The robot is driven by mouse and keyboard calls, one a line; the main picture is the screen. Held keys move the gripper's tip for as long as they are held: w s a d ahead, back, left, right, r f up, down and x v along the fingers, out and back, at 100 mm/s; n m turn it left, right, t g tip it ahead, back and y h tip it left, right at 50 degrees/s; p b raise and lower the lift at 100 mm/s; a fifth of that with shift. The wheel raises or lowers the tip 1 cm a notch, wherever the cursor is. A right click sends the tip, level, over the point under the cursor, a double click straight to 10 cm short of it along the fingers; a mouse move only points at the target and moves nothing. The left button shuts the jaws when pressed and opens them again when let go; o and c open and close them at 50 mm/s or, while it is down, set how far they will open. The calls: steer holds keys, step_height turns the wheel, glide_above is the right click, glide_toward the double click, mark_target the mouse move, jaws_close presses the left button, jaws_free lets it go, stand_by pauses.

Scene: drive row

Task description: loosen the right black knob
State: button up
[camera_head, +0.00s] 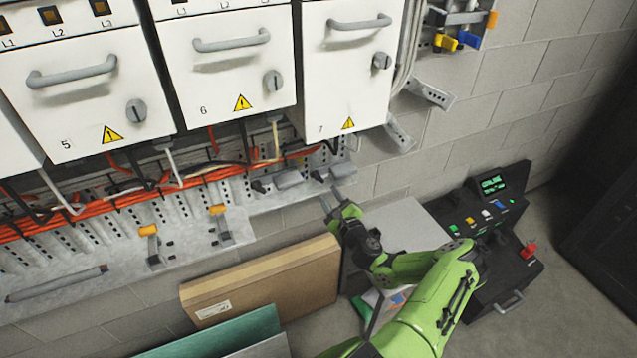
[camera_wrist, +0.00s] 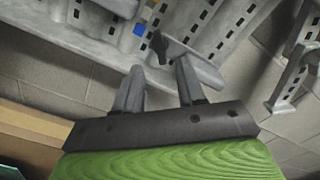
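Two small black knobs sit on the grey perforated rail below the cabinets in the head view, each beside a light grey plate. The left black knob (camera_head: 258,187) is below cabinet 6. The right black knob (camera_head: 317,175) is below cabinet 7, next to its grey plate (camera_head: 343,169). My gripper (camera_head: 331,199) is just below and in front of this right knob. In the wrist view, my gripper (camera_wrist: 160,88) is open, with nothing between its fingers. A black knob (camera_wrist: 160,44) shows beyond the fingertips, apart from them. The right finger overlaps the grey plate (camera_wrist: 197,66); contact cannot be told.
Orange cables (camera_head: 100,207) run along the rail behind. Two orange-tipped clamps (camera_head: 149,231) stand on the rail at left. A cardboard box (camera_head: 265,282) leans below. A black console (camera_head: 490,215) stands at right. A metal bracket (camera_wrist: 293,75) juts out right in the wrist view.

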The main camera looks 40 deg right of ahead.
mark_target(319, 180)
steer(key=x, duration=0.7)
steer(key=shift+w+d, duration=0.1)
steer(key=shift+w, duration=0.15)
jaws_close()
